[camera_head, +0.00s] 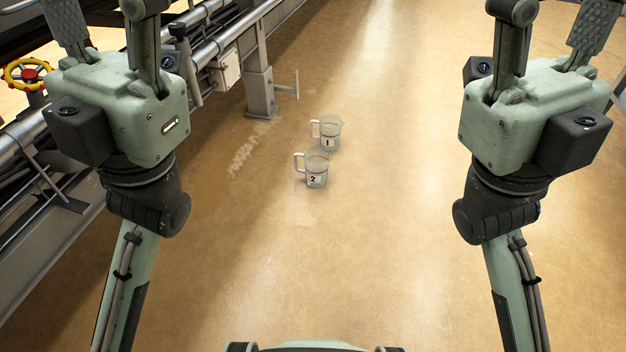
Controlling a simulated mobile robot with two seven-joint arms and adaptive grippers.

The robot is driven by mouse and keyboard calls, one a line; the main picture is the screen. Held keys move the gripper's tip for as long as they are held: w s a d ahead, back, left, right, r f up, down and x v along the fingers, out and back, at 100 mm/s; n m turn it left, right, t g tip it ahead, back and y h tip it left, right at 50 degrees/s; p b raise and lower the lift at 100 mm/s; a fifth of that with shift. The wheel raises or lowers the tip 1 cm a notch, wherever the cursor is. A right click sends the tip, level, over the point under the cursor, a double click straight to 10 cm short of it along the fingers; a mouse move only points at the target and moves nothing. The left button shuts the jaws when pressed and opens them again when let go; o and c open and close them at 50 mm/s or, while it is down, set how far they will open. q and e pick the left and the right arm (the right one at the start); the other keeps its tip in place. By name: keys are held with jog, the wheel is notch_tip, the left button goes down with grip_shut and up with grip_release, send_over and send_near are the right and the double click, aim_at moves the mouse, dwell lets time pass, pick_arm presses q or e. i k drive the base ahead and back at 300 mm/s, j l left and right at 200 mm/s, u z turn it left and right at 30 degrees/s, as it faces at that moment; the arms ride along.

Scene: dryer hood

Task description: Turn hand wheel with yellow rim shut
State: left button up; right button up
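The hand wheel (27,75) has a yellow rim and a red hub. It sits at the far left edge on the pipework, partly hidden by my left gripper's body. My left gripper (100,14) is to the right of the wheel in the picture, with its fingers apart and nothing seen between them. Its fingertips run up to the top edge. My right gripper (550,16) is at the upper right, far from the wheel, also with its fingers apart and nothing seen between them. I cannot tell how far the wheel is turned.
Metal pipes and a frame (210,45) run along the left side, with a support post (260,92) standing on the floor. The tan floor (400,240) is otherwise largely clear.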

aim_at(30, 76)
jog(key=u, duration=1.35)
jog(key=l, duration=1.6)
jog(key=i+l+u, duration=0.1)
jog(key=i+l, duration=0.3)
jog(key=i, duration=0.1)
